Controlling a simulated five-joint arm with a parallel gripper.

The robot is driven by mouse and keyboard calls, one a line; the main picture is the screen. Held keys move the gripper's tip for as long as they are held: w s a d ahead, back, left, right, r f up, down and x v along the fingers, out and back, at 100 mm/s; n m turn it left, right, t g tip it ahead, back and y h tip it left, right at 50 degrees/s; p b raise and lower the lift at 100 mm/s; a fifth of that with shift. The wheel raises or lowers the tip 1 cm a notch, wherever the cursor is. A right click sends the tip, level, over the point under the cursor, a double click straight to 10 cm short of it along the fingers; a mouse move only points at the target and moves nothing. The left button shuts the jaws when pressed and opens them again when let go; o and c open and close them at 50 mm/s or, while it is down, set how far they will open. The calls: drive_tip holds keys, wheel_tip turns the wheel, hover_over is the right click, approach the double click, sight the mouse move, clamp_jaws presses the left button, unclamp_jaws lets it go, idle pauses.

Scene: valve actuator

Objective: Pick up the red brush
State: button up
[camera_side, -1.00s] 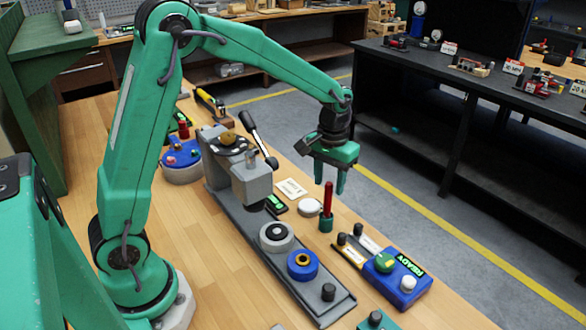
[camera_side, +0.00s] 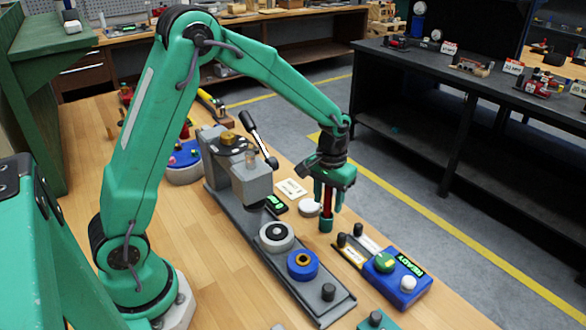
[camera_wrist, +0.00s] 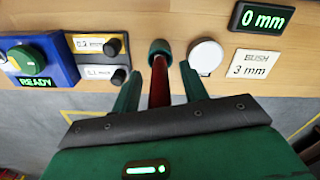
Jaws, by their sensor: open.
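The red brush (camera_side: 328,197) stands upright in a small dark green holder (camera_side: 326,224) near the table's far edge. My gripper (camera_side: 328,206) is open and lowered over it, with its fingers on either side of the red handle. The green holder (camera_wrist: 159,47) is beyond the fingertips there. The brush's lower end is hidden in the holder.
A white round disc (camera_side: 309,207) is close beside the holder. The blue READY panel (camera_side: 397,283) and two black-knobbed plates (camera_side: 352,255) stand to the right. A grey rail fixture (camera_side: 238,215) with rings is nearer my arm.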

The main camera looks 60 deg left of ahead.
drive_tip(key=shift+c, duration=0.4)
clamp_jaws()
drive_tip(key=shift+r, duration=0.1)
drive_tip(key=shift+r, duration=0.5)
wheel_tip(320, 180, up, 3)
drive_tip(key=shift+r, duration=0.15)
drive_tip(key=s+d+r, duration=0.6)
drive_tip(key=d, duration=0.4)
drive_tip(key=shift+s+r, duration=0.15)
drive_tip(key=shift+r, duration=0.15)
drive_tip(key=shift+a, duration=0.1)
